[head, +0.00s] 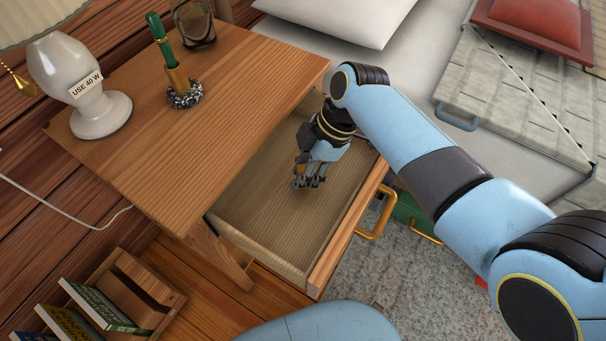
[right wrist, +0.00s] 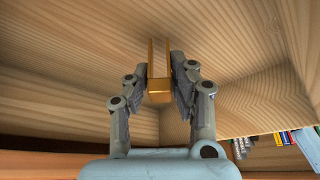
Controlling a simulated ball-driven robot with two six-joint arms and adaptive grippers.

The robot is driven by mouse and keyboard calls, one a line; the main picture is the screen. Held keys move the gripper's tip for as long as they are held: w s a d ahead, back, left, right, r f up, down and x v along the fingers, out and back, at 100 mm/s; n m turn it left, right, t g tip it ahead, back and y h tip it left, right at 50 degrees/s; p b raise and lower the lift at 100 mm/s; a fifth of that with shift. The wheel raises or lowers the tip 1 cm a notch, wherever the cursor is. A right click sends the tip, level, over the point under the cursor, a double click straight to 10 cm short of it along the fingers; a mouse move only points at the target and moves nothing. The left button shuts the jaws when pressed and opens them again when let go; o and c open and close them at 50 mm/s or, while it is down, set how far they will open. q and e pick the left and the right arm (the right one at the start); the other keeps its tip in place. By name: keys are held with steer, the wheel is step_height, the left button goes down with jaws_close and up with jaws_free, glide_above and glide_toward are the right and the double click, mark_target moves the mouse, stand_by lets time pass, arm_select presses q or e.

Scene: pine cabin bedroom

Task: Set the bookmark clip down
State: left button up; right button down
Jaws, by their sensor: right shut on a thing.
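The bookmark clip (right wrist: 160,97) is a small gold U-shaped piece in the right wrist view. It sits between the grey fingers of my right gripper (right wrist: 160,80), which is shut on it. In the head view my right gripper (head: 307,182) reaches down into the open drawer (head: 257,214) of the wooden nightstand. My left gripper is not in view.
The nightstand top (head: 215,85) holds a white lamp (head: 90,85), a green pen in a holder (head: 178,78) and a glass (head: 193,22). The drawer front has an orange handle (head: 377,214). Books (head: 95,305) stand at lower left. The drawer floor around the gripper looks clear.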

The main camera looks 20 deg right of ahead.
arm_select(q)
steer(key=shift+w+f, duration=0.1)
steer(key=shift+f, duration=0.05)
arm_select(e)
steer(key=shift+f, duration=0.35)
steer(key=c, duration=1.2)
jaws_free()
steer(key=shift+o, duration=0.2)
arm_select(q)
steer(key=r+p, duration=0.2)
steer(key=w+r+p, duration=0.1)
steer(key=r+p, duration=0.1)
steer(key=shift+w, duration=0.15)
arm_select(e)
steer(key=v, duration=1.2)
steer(key=shift+r, duration=0.1)
